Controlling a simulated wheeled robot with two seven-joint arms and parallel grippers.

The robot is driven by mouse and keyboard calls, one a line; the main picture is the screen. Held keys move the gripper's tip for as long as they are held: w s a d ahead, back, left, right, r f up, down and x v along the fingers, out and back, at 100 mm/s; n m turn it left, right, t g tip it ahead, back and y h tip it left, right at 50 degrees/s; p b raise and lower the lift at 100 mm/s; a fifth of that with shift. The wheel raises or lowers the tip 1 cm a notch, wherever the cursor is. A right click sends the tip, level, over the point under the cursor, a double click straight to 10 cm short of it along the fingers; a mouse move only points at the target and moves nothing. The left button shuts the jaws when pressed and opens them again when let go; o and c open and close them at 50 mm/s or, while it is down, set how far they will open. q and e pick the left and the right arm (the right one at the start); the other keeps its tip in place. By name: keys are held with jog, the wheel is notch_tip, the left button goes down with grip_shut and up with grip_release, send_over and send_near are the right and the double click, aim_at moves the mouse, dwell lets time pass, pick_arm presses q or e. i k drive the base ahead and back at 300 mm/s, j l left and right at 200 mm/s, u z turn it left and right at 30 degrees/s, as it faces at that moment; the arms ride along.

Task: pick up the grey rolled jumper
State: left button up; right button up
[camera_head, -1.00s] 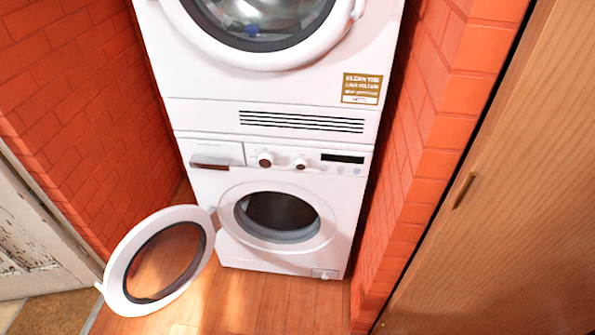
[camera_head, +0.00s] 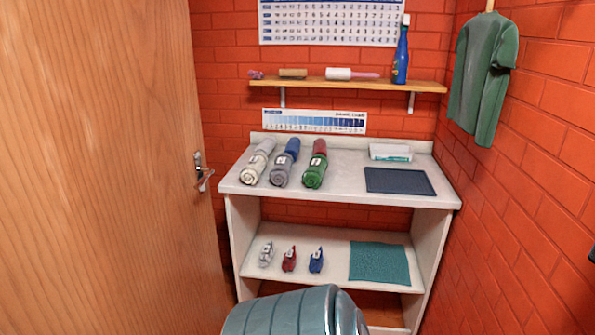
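Several rolled garments lie in rows on the white top of a shelf unit (camera_head: 350,205). At the front, the middle roll (camera_head: 280,177) is mid-grey with a pale label; the left roll (camera_head: 251,176) is a lighter grey. I cannot tell for certain which of these two is the grey jumper. A green roll (camera_head: 314,177) lies to the right of them. Behind are a pale roll, a blue roll (camera_head: 292,147) and a red roll (camera_head: 320,146). Neither of my grippers is in view.
A teal ridged object (camera_head: 275,316) stands in front of the unit. A dark mat (camera_head: 400,181) and a white pack (camera_head: 390,152) lie right of the rolls. Small bundles and a teal cloth (camera_head: 380,262) fill the lower shelf. A wooden door (camera_head: 95,170) is at left.

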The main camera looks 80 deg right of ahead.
aim_at(280, 176)
jog(key=z, duration=2.65)
